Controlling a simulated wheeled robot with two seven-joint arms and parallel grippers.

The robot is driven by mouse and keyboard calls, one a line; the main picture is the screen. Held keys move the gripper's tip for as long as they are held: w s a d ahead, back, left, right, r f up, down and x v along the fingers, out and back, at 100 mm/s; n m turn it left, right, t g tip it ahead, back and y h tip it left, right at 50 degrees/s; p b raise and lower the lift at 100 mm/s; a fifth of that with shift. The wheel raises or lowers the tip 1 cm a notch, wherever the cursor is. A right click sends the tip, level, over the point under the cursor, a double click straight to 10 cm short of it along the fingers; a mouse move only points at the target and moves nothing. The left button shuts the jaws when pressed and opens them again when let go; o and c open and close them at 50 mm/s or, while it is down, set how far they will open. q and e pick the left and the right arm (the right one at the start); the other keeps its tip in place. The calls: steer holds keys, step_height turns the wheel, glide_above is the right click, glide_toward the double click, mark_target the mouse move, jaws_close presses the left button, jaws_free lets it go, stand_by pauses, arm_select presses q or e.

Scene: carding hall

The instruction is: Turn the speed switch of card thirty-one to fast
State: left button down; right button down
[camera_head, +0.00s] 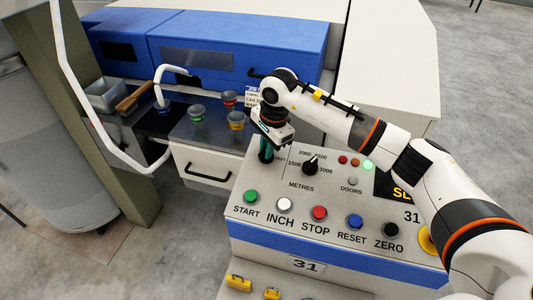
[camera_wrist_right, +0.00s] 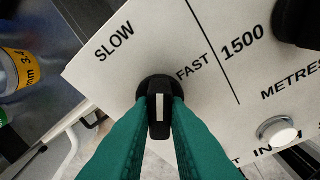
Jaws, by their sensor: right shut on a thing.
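In the right wrist view the black speed switch (camera_wrist_right: 158,88) stands between the SLOW label (camera_wrist_right: 114,42) at upper left and the FAST label (camera_wrist_right: 192,67) at right. My right gripper (camera_wrist_right: 158,112) has its teal fingers shut on the switch's grip. The white mark on the grip runs about up and down in that view, in line with neither label. In the head view my right gripper (camera_head: 266,156) is at the panel's upper left and hides the switch. My left gripper is not in view.
The METRES knob (camera_head: 310,167) is just right of the gripper. START (camera_head: 250,197), INCH (camera_head: 284,204) and STOP (camera_head: 319,213) buttons sit in the row below. Coloured pots (camera_head: 236,120) stand on the shelf behind. A white bent rail (camera_head: 85,110) is at left.

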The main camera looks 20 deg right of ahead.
steer(key=m+b, duration=0.1)
steer(key=m+t+b, duration=0.1)
steer(key=m+b, duration=0.2)
steer(key=m, duration=0.1)
steer(key=shift+s+f+t+b, duration=0.15)
steer(key=shift+f+t+b, duration=0.1)
steer(key=shift+t+b, duration=0.1)
steer(key=m+b, duration=0.2)
steer(key=shift+m, duration=0.4)
steer(key=shift+s+r+m+t+b, duration=0.15)
steer(key=shift+m+t+b, duration=0.4)
steer(key=shift+m+b, duration=0.6)
steer(key=shift+m, duration=0.25)
steer(key=c, duration=1.4)
jaws_free()
steer(key=a+v, duration=0.1)
steer(key=v, duration=1.1)
steer(key=shift+d, duration=0.35)
